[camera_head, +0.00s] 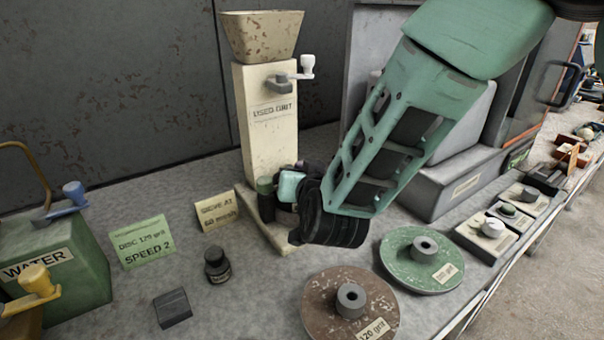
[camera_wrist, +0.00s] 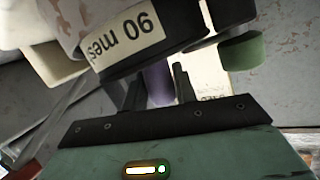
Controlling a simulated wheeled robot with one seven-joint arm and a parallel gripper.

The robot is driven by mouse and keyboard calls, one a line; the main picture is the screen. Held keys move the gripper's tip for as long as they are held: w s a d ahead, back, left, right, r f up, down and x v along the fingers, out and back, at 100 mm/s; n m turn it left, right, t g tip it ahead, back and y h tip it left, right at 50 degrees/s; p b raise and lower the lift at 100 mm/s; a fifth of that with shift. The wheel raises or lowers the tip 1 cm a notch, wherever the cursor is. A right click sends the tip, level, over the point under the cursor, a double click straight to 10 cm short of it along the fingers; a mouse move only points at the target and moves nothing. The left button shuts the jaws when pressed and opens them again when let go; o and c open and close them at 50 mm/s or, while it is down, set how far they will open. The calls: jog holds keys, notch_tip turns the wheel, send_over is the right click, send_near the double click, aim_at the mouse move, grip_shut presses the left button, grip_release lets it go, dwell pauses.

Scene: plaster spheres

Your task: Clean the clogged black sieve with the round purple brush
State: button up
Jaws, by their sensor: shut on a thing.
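My gripper (camera_wrist: 163,82) is shut on a purple piece (camera_wrist: 158,84), which looks like the round brush; only a short part of it shows between the dark fingers. Just above it in the wrist view is a dark round body with a cream label (camera_wrist: 124,36) reading "90 mes", likely the black sieve. I cannot tell whether the brush touches it. In the head view my wrist ends at the foot of the cream tower (camera_head: 268,130) and hides the fingertips and brush. Dark, green and pale pieces crowd there; the mesh cannot be seen.
A green-topped cylinder (camera_wrist: 239,52) stands close by on the right in the wrist view. A brown disc (camera_head: 325,300) and a green disc (camera_head: 398,264) lie in front. A small black bottle (camera_head: 217,267) and dark block (camera_head: 173,308) stand left. The bench between them is clear.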

jog(key=shift+w+a, duration=0.3)
jog(key=shift+w, duration=0.35)
jog(key=shift+w+a, duration=0.25)
jog(key=shift+w, duration=0.4)
jog(key=shift+s+d+b, duration=0.2)
jog(key=shift+s+d, duration=0.15)
jog(key=shift+s, duration=0.5)
jog(key=shift+s+d+b, duration=0.15)
jog(key=shift+s+d, duration=0.2)
jog(key=shift+s, duration=0.45)
jog(key=shift+w+a+r+p, duration=0.35)
jog(key=shift+w+r+p, duration=0.25)
jog(key=shift+w+r, duration=0.2)
jog(key=shift+r+p, duration=0.9)
jog(key=shift+r, duration=0.3)
